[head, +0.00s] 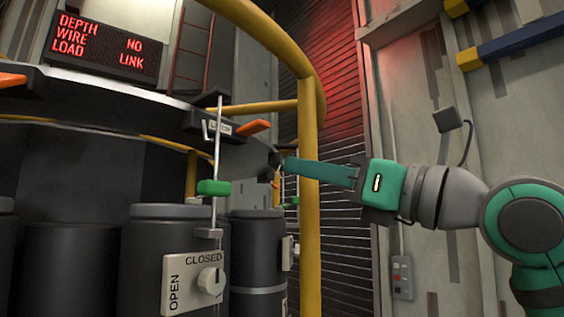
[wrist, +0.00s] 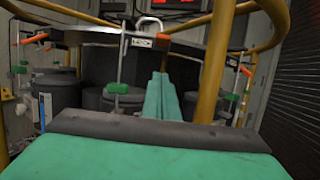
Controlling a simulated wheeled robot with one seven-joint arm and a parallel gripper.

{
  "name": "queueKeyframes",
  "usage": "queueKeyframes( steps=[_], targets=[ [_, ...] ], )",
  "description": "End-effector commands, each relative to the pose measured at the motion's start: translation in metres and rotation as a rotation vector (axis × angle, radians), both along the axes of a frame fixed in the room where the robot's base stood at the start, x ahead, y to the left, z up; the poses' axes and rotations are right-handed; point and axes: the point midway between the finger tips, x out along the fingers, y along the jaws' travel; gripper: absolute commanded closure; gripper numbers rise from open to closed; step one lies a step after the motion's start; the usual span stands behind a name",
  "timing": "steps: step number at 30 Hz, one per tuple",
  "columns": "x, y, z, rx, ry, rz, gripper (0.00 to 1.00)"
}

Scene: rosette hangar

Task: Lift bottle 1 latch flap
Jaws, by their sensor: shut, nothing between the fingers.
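A dark bottle (head: 165,245) stands at the lower left in the head view, with an OPEN/CLOSED plate and knob (head: 195,282) in front. Above it, on the dark ring, is a small lettered label (head: 220,127) beside an orange flap (head: 254,127). I cannot read a bottle number, so I cannot tell which is bottle 1. My gripper (head: 284,164) is shut and empty, its teal fingers reaching left beside the yellow post. In the wrist view its fingers (wrist: 160,90) point forward, below and right of a lettered label (wrist: 141,43). Contact cannot be told.
A yellow post (head: 308,190) and curved yellow rail (head: 285,50) stand close to my fingers. A thin metal rod (head: 217,150) with a green handle (head: 213,187) rises by the bottle. More dark bottles (head: 256,255) stand under the ring (head: 130,122). A red-lettered sign (head: 105,45) hangs above.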

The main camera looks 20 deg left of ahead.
Motion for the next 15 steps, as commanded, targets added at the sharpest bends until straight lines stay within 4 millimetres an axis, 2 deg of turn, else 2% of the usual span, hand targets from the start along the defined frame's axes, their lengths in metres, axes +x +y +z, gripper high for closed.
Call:
queueKeyframes(
  steps=[1,6,15],
  targets=[
    [-0.003,-0.010,-0.001,0.001,0.000,-0.003,1.00],
    [-0.010,-0.030,-0.004,0.001,-0.001,-0.002,1.00],
    [-0.014,-0.039,-0.006,0.000,-0.001,0.000,1.00]
  ],
)
